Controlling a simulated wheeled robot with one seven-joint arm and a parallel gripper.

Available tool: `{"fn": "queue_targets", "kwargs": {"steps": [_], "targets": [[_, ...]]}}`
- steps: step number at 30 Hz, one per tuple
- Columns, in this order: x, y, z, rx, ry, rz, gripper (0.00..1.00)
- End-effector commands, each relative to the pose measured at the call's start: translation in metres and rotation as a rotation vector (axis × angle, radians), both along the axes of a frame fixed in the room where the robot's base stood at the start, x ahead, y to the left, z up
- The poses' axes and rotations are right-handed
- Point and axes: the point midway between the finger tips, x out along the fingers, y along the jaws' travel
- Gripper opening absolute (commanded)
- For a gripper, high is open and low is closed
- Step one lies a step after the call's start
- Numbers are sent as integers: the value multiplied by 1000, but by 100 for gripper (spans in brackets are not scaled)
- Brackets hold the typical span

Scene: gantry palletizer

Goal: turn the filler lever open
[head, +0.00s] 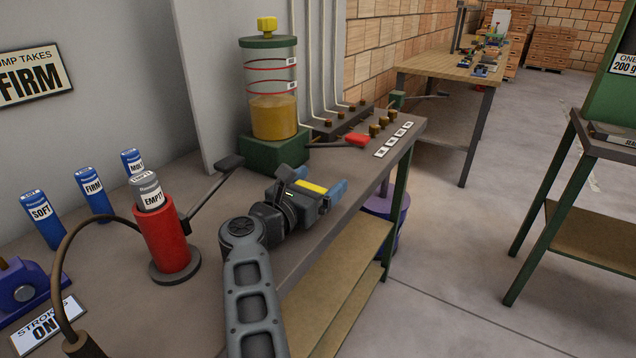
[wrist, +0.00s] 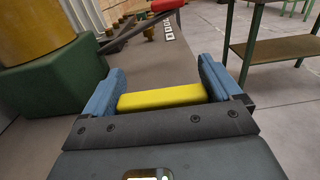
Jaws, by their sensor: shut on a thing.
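The filler (head: 273,112) stands on the bench, a clear cylinder part full of yellow stuff on a green base, which also shows at the left of the wrist view (wrist: 62,82). Its lever (head: 330,144) is a dark rod pointing right from the base, with a red handle (head: 357,140) at its end. In the wrist view the red handle (wrist: 165,5) is at the top edge, ahead of the fingers. My gripper (head: 318,183) is nearer the camera than the lever and apart from it. Its blue fingers stand wide with a yellow block (wrist: 162,97) between them.
A red pump (head: 165,235) with a dark lever holds the EMPTY cartridge. Blue cartridges (head: 92,195) stand behind it. A row of brass fittings (head: 383,124) and labels lies beyond the red handle. The bench's right edge runs close beside my gripper, with open floor beyond.

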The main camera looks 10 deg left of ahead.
Motion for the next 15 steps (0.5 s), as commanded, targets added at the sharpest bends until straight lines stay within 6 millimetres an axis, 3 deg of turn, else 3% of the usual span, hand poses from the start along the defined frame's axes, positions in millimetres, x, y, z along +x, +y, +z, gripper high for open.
{"fn": "queue_targets", "kwargs": {"steps": [2,3,6,15], "targets": [[0,0,2,1,-2,-1,37],[1,0,2,2,-2,-1,92],[1,0,2,2,-2,-1,100],[-5,3,1,1,-2,0,100]]}}
